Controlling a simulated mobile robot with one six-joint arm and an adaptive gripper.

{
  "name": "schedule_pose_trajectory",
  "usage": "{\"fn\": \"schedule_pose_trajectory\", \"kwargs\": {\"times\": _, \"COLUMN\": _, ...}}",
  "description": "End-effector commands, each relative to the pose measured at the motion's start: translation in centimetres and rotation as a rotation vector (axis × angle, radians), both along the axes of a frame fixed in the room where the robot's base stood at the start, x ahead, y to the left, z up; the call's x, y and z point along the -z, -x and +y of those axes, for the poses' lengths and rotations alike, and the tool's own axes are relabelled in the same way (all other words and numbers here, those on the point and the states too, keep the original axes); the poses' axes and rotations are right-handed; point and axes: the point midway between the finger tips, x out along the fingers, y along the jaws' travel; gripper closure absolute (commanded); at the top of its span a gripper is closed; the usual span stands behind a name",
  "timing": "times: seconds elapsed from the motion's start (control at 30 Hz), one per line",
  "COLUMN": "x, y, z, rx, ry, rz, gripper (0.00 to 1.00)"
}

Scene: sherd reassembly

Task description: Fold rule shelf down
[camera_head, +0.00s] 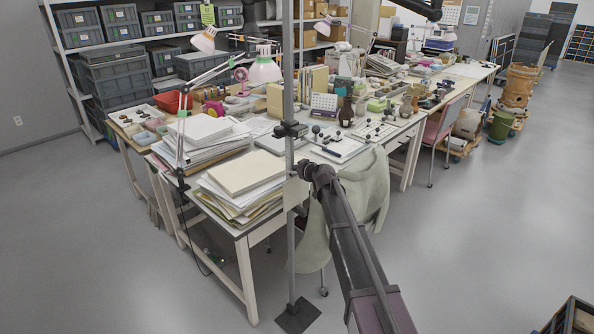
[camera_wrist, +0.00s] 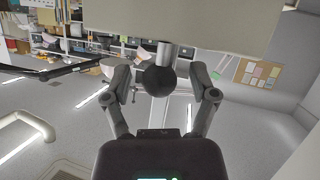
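In the wrist view, a dark round knob (camera_wrist: 158,80) on a short pale stem sits between the fingers of my gripper (camera_wrist: 161,76). The fingers are apart, with a gap on each side of the knob. A flat pale panel (camera_wrist: 178,25) fills the top of this view behind the stem; it may be the rule shelf, but I cannot tell for sure. In the head view, my arm reaches up to a thin upright pole (camera_head: 291,90) with a dark clamp (camera_head: 290,130).
The pole stands on a dark foot plate (camera_head: 297,316) before a cluttered worktable (camera_head: 240,235). Paper stacks (camera_head: 245,172) lie at its near corner. A pale garment (camera_head: 362,190) hangs just beyond my arm.

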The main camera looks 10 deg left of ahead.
Motion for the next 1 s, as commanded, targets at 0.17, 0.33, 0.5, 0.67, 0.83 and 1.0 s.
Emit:
{"fn": "schedule_pose_trajectory", "kwargs": {"times": 0.17, "x": 0.0, "y": 0.0, "z": 0.0, "rx": 0.000, "ry": 0.000, "rz": 0.000, "gripper": 0.81}}
{"fn": "schedule_pose_trajectory", "kwargs": {"times": 0.33, "x": 0.0, "y": 0.0, "z": 0.1, "rx": -0.001, "ry": 0.000, "rz": 0.000, "gripper": 1.00}}
{"fn": "schedule_pose_trajectory", "kwargs": {"times": 0.5, "x": 0.0, "y": 0.1, "z": 0.2, "rx": -0.003, "ry": -0.002, "rz": -0.001, "gripper": 1.00}}
{"fn": "schedule_pose_trajectory", "kwargs": {"times": 0.67, "x": 0.2, "y": 0.5, "z": 0.6, "rx": -0.012, "ry": -0.013, "rz": -0.008, "gripper": 1.00}}
{"fn": "schedule_pose_trajectory", "kwargs": {"times": 0.83, "x": 0.2, "y": 0.8, "z": 0.8, "rx": -0.018, "ry": -0.023, "rz": -0.013, "gripper": 1.00}}
{"fn": "schedule_pose_trajectory", "kwargs": {"times": 1.0, "x": 0.3, "y": 1.3, "z": 1.4, "rx": -0.027, "ry": -0.034, "rz": -0.023, "gripper": 1.00}}
